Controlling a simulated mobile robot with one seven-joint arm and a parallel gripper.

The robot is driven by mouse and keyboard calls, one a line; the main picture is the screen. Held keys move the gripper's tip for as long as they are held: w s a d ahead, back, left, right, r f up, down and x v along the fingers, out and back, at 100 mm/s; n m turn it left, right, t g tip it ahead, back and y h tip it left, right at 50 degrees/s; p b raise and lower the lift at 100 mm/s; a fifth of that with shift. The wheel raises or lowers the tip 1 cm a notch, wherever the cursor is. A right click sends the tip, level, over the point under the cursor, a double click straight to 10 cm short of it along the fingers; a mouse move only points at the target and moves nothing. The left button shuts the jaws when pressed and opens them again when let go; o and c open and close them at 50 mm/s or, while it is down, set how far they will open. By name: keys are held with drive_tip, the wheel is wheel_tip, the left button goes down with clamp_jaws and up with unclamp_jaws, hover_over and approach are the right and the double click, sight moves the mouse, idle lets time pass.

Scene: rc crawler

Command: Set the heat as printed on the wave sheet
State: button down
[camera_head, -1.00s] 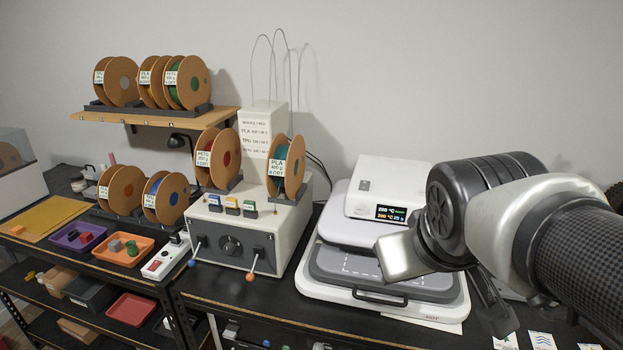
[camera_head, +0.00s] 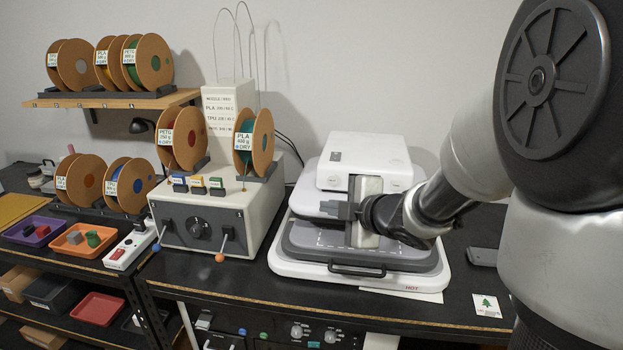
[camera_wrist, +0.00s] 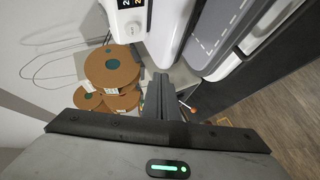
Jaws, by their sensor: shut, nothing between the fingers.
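The white heat press (camera_head: 362,150) stands on the black bench with its upper part raised over a grey plate. My gripper (camera_head: 335,208) is in front of the press's control head, its fingers pointing left; it is shut and empty. It covers the press's display in the head view. In the wrist view my closed fingers (camera_wrist: 160,95) show, and a corner of the lit display (camera_wrist: 136,5) is cut off at the top edge, too partial to read. A card with a green tree (camera_head: 487,305) lies at the bench's right front. The wave sheet is not in view.
A grey control box (camera_head: 222,215) with levers and a dial stands left of the press. Spools (camera_head: 182,138) stand on it and on the shelf (camera_head: 150,103). A dark flat item (camera_head: 483,257) lies right of the press. HOT is printed on the press's front corner.

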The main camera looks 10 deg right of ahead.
sight(333, 180)
drive_tip(key=shift+w+d+p, duration=0.35)
drive_tip(key=shift+w+d, duration=0.1)
drive_tip(key=shift+w, duration=0.95)
drive_tip(key=shift+w+d+p, duration=0.35)
drive_tip(key=shift+w+d, duration=0.1)
drive_tip(key=shift+w, duration=0.95)
drive_tip(key=shift+w+d+p, duration=0.35)
drive_tip(key=shift+w+d, duration=0.1)
drive_tip(key=shift+w, duration=0.95)
drive_tip(key=shift+w+d, duration=0.15)
drive_tip(key=shift+w, duration=0.25)
drive_tip(key=shift+w+d+p, duration=0.15)
drive_tip(key=shift+w+p, duration=0.15)
drive_tip(key=shift+w, duration=0.1)
drive_tip(key=shift+s, duration=0.15)
drive_tip(key=shift+s+a+b, duration=0.25)
drive_tip(key=shift+s+b, duration=0.05)
drive_tip(key=shift+s, duration=0.4)
